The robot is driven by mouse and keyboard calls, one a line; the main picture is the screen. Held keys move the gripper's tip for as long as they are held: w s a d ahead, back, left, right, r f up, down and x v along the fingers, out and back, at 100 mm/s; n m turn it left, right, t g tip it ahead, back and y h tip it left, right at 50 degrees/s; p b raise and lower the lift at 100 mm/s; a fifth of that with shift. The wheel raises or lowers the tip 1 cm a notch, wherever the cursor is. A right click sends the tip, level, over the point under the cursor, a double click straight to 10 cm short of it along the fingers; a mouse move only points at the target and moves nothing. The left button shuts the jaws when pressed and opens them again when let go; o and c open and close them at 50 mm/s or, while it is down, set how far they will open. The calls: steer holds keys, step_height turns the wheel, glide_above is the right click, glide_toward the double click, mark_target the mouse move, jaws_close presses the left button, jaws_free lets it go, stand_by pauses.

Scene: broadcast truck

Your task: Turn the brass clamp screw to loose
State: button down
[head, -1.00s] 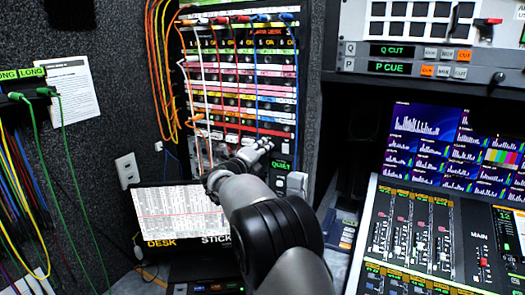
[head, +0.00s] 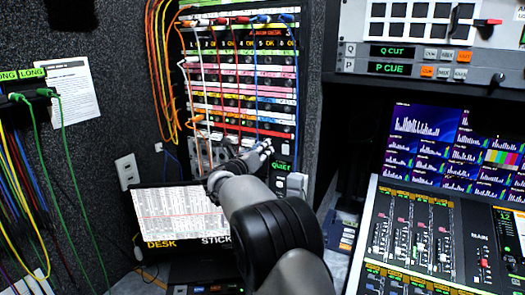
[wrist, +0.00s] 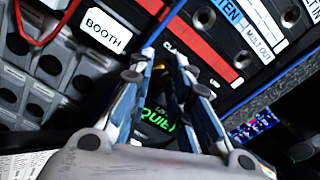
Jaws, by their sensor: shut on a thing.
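My gripper (head: 267,146) is at the lower right of the patch panel in the head view, beside the lit QUIET sign (head: 281,166). In the wrist view my gripper (wrist: 163,57) has its two fingers running up to a dark panel strip, with the tips close together. A partly covered label starting "CLA" (wrist: 172,47) is right at the fingertips. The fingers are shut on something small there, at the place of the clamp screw.
Patch cords (head: 165,70) hang in front of the panel, and a red cable (wrist: 38,38) passes near a BOOTH label (wrist: 105,30). A laptop-like screen (head: 178,214) stands below left. A mixing desk (head: 420,240) is at the right.

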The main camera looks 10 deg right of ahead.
steer(key=shift+r, duration=0.1)
stand_by(0.3)
steer(key=c, duration=1.5)
jaws_free()
steer(key=shift+o, duration=0.2)
steer(key=v, duration=1.2)
